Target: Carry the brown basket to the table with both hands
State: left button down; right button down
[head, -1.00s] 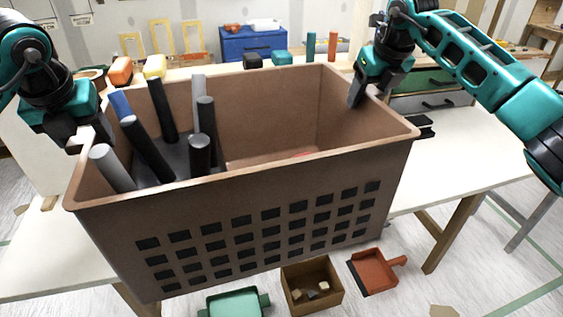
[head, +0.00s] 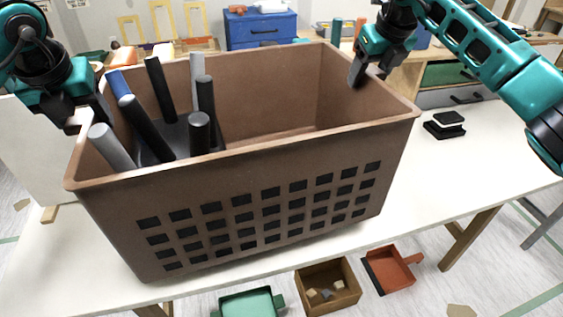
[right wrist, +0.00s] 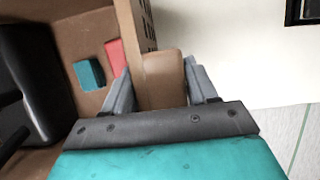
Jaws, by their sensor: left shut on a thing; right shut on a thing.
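The brown basket (head: 270,215) fills the middle of the head view, over the white table (head: 455,165). I cannot tell whether its bottom touches the tabletop. Several black, grey and blue rolls (head: 150,130) stand tilted in its left half. My left gripper (head: 84,118) is shut on the basket's left rim. My right gripper (head: 360,75) is shut on the right rim; the right wrist view shows the rim (right wrist: 161,80) between its two fingers. That view also shows a teal block (right wrist: 89,73) and a red thing (right wrist: 116,58) inside the basket.
A black and white block (head: 446,124) lies on the table to the right of the basket. A blue toolbox (head: 262,30) stands behind. On the floor in front are a teal tray (head: 247,304), a brown box (head: 328,286) and a red dustpan (head: 390,270).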

aim_at(364, 93)
pick_arm(q)
jog(key=shift+w+a+r, duration=0.15)
jog(key=shift+w, duration=0.05)
pick_arm(e)
jog(key=shift+w+a+r, duration=0.1)
jog(key=shift+w+r, duration=0.05)
jog(key=shift+w, duration=0.1)
jog(key=shift+s, duration=0.1)
pick_arm(q)
jog(key=shift+f, duration=0.2)
pick_arm(e)
jog(key=shift+f, duration=0.25)
